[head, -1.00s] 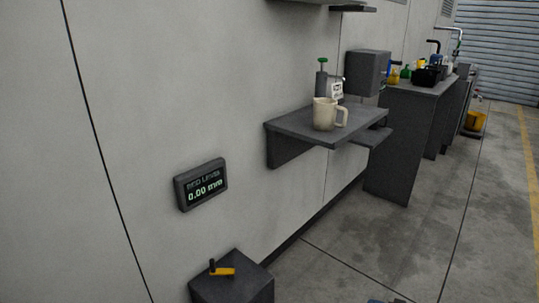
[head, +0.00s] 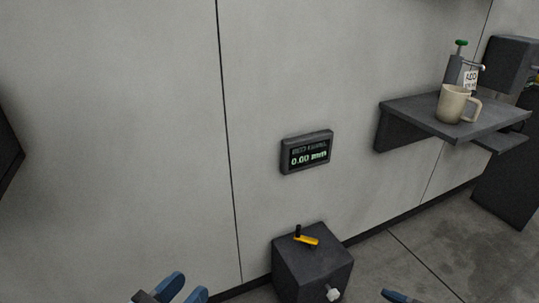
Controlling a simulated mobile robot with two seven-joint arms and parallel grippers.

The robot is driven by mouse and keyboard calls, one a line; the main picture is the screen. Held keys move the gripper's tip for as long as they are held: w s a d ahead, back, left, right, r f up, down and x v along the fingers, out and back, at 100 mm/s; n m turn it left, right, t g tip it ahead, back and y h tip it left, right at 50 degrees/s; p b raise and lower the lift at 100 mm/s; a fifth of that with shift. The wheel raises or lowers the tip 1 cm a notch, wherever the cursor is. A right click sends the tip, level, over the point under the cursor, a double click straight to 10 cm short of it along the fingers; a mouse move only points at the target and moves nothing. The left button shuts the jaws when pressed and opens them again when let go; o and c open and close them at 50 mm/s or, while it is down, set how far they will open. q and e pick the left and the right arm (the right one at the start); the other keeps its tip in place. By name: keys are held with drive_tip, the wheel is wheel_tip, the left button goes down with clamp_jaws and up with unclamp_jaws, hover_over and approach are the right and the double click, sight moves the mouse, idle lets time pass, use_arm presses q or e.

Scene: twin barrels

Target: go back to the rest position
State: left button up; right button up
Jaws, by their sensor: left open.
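My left gripper (head: 184,288) shows at the bottom edge, left of centre. Its two blue fingers are apart with nothing visible between them, so it is open. Most of it is cut off by the frame. A single blue tip, which appears to be my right gripper (head: 400,297), shows at the bottom edge right of centre. Too little of it is in view to tell its jaws. Neither gripper touches anything that I can see.
A dark box (head: 312,270) with a yellow crank (head: 306,239) stands low by the wall, between the grippers. A display (head: 307,152) reading 0.00 mm is above it. A wall shelf (head: 410,117) at right holds a beige mug (head: 453,105) and a green-topped dispenser (head: 454,70). Floor at lower right is clear.

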drive_tip(key=w+a+r+m+t+y, duration=0.1)
drive_tip(key=w+a+r+m+t, duration=0.25)
drive_tip(key=a+r+m, duration=0.45)
use_arm(q)
wheel_tip(320, 180, up, 11)
drive_tip(key=s+n+t+y+p, duration=0.1)
drive_tip(key=n+t+p, duration=0.15)
drive_tip(key=p, duration=1.35)
use_arm(e)
wheel_tip(320, 180, up, 11)
drive_tip(key=s+a+m+t+h, duration=0.1)
drive_tip(key=s+m+t, duration=0.1)
drive_tip(key=t, duration=0.1)
use_arm(q)
drive_tip(key=s+a+r+g+y+p, duration=0.4)
drive_tip(key=a+g+y+p, duration=0.1)
drive_tip(key=p, duration=2.6)
drive_tip(key=a+g, duration=0.1)
drive_tip(key=a, duration=0.1)
drive_tip(key=shift+s+a, duration=0.35)
use_arm(e)
drive_tip(key=s+d+r+g+h, duration=0.3)
drive_tip(key=s+d+g+h, duration=0.1)
drive_tip(key=d+g+h, duration=0.1)
drive_tip(key=shift+s+d+g, duration=0.25)
drive_tip(key=shift+d+g, duration=0.4)
drive_tip(key=shift+d, duration=0.55)
